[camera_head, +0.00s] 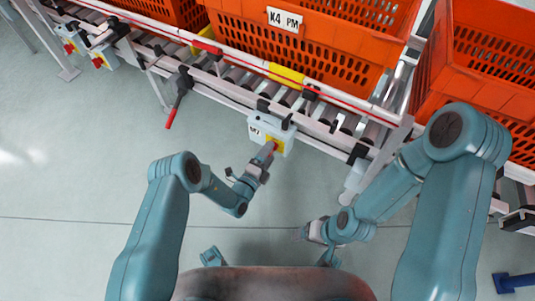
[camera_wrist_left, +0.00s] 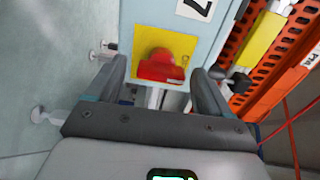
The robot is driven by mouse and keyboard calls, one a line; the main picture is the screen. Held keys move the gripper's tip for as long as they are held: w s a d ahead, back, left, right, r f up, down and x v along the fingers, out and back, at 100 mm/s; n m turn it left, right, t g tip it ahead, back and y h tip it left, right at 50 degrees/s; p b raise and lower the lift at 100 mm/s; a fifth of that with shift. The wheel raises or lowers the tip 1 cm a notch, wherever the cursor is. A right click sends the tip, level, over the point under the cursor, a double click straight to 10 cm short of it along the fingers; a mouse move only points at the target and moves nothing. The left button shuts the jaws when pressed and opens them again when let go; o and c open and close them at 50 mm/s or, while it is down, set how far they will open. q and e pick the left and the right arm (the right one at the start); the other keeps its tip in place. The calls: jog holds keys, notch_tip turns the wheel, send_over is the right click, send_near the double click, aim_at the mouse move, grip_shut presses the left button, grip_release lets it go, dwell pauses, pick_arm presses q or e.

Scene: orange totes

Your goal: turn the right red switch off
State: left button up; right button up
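The right red switch (camera_head: 272,146) is a red knob on a yellow plate on a pale box (camera_head: 262,132) fixed to the conveyor's front rail. In the left wrist view the knob (camera_wrist_left: 164,66) faces me on its yellow plate (camera_wrist_left: 182,45), below a label ending in 7. My left gripper (camera_head: 266,153) is at the box, in front of the knob. Its fingers are open, one on each side of the knob, with visible gaps. My right gripper (camera_head: 309,231) is low and away from the conveyor; its fingers are too small to judge.
Two more red switches (camera_head: 69,48) (camera_head: 98,62) sit on boxes at the far left. A red-tipped lever (camera_head: 171,117) hangs from the rail. Orange totes (camera_head: 300,52) stand on the roller conveyor (camera_head: 235,78). The floor (camera_head: 80,170) in front is clear.

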pick_arm(q)
jog(key=p+v, duration=0.4)
jog(key=v, duration=1.2)
jog(key=shift+s, duration=0.1)
